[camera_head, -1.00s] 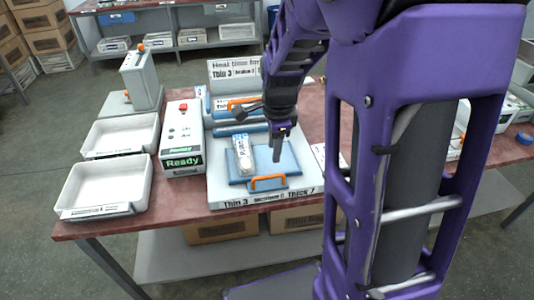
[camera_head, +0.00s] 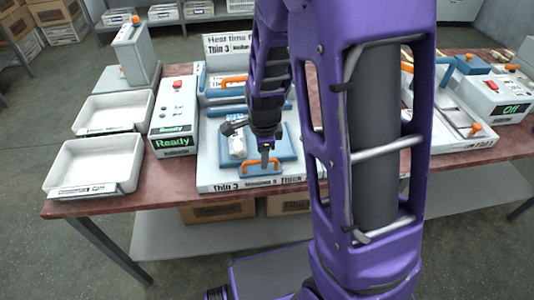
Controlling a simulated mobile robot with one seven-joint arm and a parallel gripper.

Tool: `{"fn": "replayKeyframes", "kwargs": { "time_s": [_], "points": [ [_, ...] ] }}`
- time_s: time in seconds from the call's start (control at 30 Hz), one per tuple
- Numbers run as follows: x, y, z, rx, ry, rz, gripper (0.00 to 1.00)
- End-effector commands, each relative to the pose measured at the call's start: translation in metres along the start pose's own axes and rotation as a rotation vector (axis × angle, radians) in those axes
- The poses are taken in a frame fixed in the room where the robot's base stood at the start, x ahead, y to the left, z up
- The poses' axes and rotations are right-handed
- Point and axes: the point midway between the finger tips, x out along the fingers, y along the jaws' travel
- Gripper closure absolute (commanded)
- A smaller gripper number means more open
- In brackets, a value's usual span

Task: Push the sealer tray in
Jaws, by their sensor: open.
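The sealer (camera_head: 207,180) stands on the red table with its blue tray (camera_head: 284,147) out at the front. The tray has an orange handle (camera_head: 260,173) on its front edge. A white package (camera_head: 237,147) lies on the tray, partly hidden by my arm. My gripper (camera_head: 265,164) points down over the front part of the tray, just behind the handle in the picture. Its jaws are open and look empty. I cannot tell whether the fingertips touch the tray or the handle.
A control box (camera_head: 173,116) reading "Ready" stands left of the sealer. Two white trays (camera_head: 92,165) (camera_head: 113,108) lie further left. A second machine (camera_head: 455,125) and a box reading "Off" (camera_head: 497,98) stand at the right. My arm hides the middle right of the table.

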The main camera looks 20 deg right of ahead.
Motion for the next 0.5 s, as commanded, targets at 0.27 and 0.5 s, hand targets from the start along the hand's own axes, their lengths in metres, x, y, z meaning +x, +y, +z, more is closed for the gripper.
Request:
{"fn": "replayKeyframes", "kwargs": {
  "time_s": [0.27, 0.5],
  "points": [
    [0.0076, 0.0037, 0.0033, 0.001, 0.000, -0.001, 0.55],
    [0.0073, 0.0036, 0.0032, 0.001, 0.000, 0.000, 0.64]
  ]
}}
